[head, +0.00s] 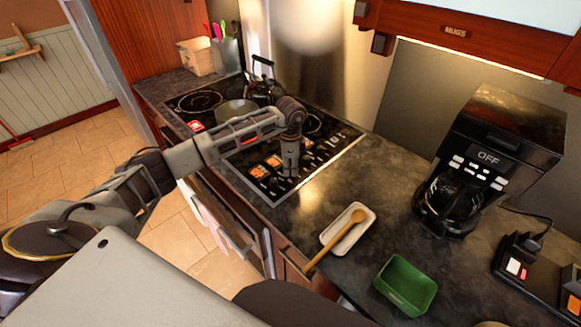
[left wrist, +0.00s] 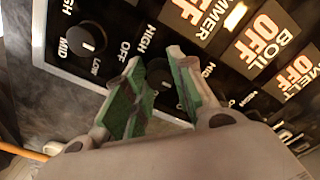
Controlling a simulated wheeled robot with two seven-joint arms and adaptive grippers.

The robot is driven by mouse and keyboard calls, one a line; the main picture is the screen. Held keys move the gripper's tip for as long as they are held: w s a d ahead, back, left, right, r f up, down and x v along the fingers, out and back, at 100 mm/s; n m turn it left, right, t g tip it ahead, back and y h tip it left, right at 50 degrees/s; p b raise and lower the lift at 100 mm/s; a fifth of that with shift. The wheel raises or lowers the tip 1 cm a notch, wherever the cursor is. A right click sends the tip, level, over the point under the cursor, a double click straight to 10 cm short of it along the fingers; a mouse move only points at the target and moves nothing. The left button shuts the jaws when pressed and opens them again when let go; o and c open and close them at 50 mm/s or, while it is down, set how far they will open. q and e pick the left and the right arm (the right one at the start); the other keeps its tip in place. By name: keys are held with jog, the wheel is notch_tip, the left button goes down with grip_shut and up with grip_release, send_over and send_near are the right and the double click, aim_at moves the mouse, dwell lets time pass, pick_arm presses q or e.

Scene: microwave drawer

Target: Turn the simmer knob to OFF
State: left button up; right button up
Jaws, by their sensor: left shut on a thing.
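The stove's control panel (head: 262,170) holds black knobs and orange signs. In the left wrist view, a sign ending in "MMER" (left wrist: 210,20) reads OFF, beside BOIL (left wrist: 265,42) and MELT (left wrist: 300,75) signs reading OFF. My left gripper (head: 290,172) points down at the panel. Its green-lined fingers (left wrist: 155,72) are shut on a dark knob (left wrist: 160,82), mostly hidden between them. I cannot tell which sign that knob belongs to, or its pointer's position. Another knob (left wrist: 88,38), with HIGH, MID, LOW and OFF around it, is uncovered, left of the fingers. My right gripper is not in view.
A pot (head: 236,110) and a kettle (head: 262,82) stand on the stove behind my left arm. A spoon rest (head: 362,232) with a wooden spoon (head: 335,240), a green dish (head: 405,285) and a coffee maker (head: 500,140) stand on the counter at right.

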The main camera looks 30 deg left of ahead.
pick_arm(q)
jog(key=o, duration=1)
jog(key=shift+o, duration=0.2)
jog(key=shift+r, duration=0.1)
notch_tip(320, 180, up, 12)
dwell(0.6)
